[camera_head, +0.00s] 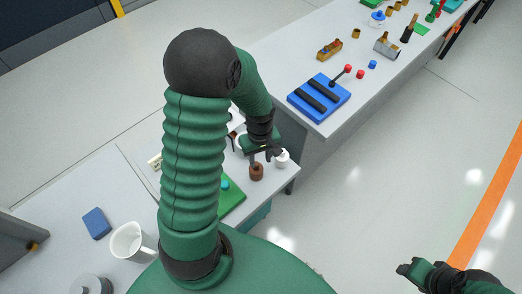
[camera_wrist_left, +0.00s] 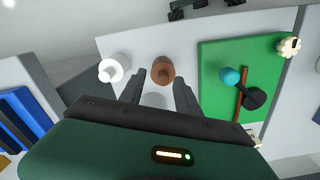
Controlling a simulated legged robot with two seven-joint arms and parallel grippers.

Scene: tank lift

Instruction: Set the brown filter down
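The brown filter (camera_head: 257,172) is a small brown cylinder standing on the light grey table near its right corner. In the left wrist view the brown filter (camera_wrist_left: 162,70) shows just beyond and between my left fingertips. My left gripper (camera_head: 263,153) is above and close to it. In the left wrist view the left gripper's fingers (camera_wrist_left: 160,80) are spread, with small gaps seen on both sides of the filter. My right gripper (camera_head: 408,268) is at the lower right, over the floor, seen too poorly to tell its opening.
A white cylinder (camera_wrist_left: 113,68) stands close beside the filter. A green mat (camera_wrist_left: 218,62) with a blue ball and a black-ended rod lies on its other side. A blue block (camera_head: 97,223) and a white mug (camera_head: 129,243) are at the left. A second bench (camera_head: 310,45) holds a blue tray (camera_head: 320,98).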

